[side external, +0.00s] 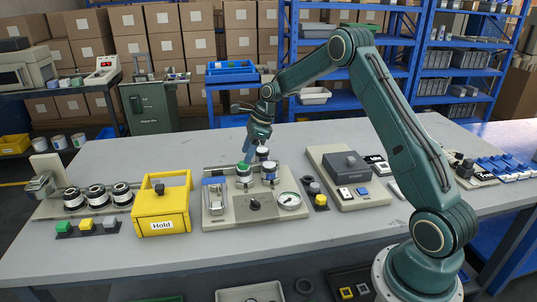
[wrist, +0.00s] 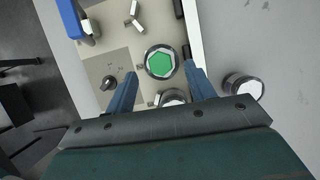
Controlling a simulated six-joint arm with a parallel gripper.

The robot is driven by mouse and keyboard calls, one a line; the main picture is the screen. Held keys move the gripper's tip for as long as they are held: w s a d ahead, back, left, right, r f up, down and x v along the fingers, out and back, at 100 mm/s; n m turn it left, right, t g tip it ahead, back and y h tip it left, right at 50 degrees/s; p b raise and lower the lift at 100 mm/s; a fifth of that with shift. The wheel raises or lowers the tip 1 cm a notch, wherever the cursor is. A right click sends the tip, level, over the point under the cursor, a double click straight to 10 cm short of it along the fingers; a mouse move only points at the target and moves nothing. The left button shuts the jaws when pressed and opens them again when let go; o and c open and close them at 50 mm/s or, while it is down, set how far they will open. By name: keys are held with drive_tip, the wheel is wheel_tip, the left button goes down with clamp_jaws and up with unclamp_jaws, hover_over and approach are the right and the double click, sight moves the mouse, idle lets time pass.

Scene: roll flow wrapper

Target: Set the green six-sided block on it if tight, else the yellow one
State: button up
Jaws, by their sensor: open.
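A green six-sided block (wrist: 160,63) sits flat on a round, silver-rimmed holder in the wrist view. In the side view the green block (side external: 243,167) tops a dark-and-silver round holder on the beige machine panel (side external: 215,224). My gripper (wrist: 159,72) is open, with its blue fingers on either side of the block and gaps between. In the side view my gripper (side external: 248,152) is just above the block. A yellow block (side external: 321,201) lies in a small dark tray right of the panel. A dial gauge (side external: 289,201) is on the panel; its reading is too small to tell.
A yellow "Hold" box (side external: 161,212) is left of the panel. A second dark tray (side external: 88,230) holds green, yellow and grey pieces. A grey-lidded unit (side external: 345,165) stands right.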

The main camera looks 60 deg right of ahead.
drive_tip(key=v, duration=1.1)
drive_tip(key=s+a+r+n+t+h, duration=0.1)
drive_tip(key=s+a+r+n+h, duration=0.1)
drive_tip(key=s+a+r+n, duration=1.15)
drive_tip(key=s+a+f+n, duration=0.2)
drive_tip(key=s+a+n, duration=0.1)
drive_tip(key=s+n, duration=0.4)
drive_tip(key=s+a+f+n+t+h, duration=0.1)
drive_tip(key=s+a+f+n, duration=0.1)
drive_tip(key=s+n, duration=0.5)
drive_tip(key=shift+s+a+f, duration=0.15)
drive_tip(key=shift+s+a, duration=0.3)
drive_tip(key=shift+s, duration=2.7)
